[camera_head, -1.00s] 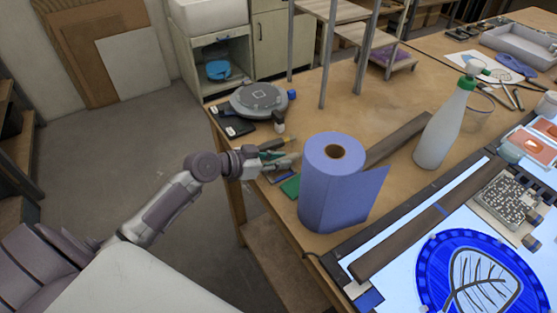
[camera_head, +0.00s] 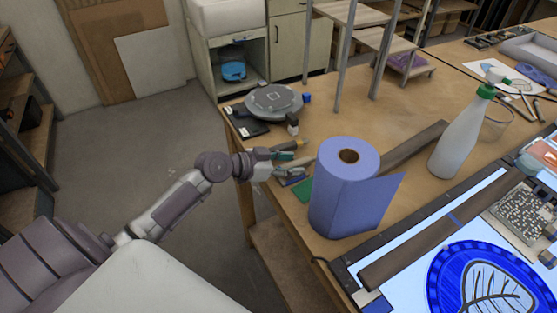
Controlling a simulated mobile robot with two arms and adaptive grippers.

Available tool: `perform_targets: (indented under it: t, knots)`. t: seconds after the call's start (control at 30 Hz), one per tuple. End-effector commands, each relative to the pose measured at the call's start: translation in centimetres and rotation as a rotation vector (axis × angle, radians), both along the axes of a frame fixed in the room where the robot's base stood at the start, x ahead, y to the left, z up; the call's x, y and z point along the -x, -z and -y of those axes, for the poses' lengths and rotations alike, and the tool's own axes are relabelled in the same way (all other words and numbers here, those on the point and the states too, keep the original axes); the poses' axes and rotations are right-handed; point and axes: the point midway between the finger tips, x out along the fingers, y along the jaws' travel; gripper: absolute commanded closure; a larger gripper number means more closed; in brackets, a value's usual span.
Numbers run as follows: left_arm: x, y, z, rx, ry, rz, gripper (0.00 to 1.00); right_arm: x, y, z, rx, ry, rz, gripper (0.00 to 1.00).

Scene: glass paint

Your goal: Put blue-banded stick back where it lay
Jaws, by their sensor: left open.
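A long dark brown stick with a blue band (camera_head: 432,236) lies at a slant along the near left part of the glowing light panel (camera_head: 405,258). Its band shows about midway along it. My left gripper (camera_head: 297,161) is open at the table's left edge, left of the blue paper roll (camera_head: 341,195) and well apart from the banded stick. I see nothing held between its fingers, though small items lie close behind and below them. My right gripper is out of view.
A second brown bar (camera_head: 415,147) lies behind the roll, partly hidden. A white bottle with a green cap (camera_head: 457,138) stands right of it. A round grey turntable (camera_head: 273,102) sits at the far left corner. A blue leaf-patterned disc (camera_head: 440,283) lies on the panel.

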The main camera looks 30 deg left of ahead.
Motion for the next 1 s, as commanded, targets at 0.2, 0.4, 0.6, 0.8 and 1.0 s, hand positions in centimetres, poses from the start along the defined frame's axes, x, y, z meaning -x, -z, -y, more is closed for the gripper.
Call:
perform_targets:
  t: [0.2,0.4,0.6,0.8,1.0]
  knots:
    - [2.9,-1.2,-2.0,-0.005,0.0,-0.004,0.49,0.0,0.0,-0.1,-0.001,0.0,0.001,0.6]
    - [6.1,-2.8,-4.1,-0.003,0.0,-0.004,0.49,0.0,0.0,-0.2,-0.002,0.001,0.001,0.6]
    - [8.1,-4.0,-5.5,0.0,0.0,-0.001,0.49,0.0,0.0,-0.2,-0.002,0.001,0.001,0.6]
    - [8.8,-4.4,-6.0,0.0,0.0,0.0,0.49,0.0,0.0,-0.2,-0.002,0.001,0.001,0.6]
    - [8.8,-4.1,-6.2,0.0,-0.008,-0.005,0.49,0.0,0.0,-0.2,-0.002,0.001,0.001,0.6]
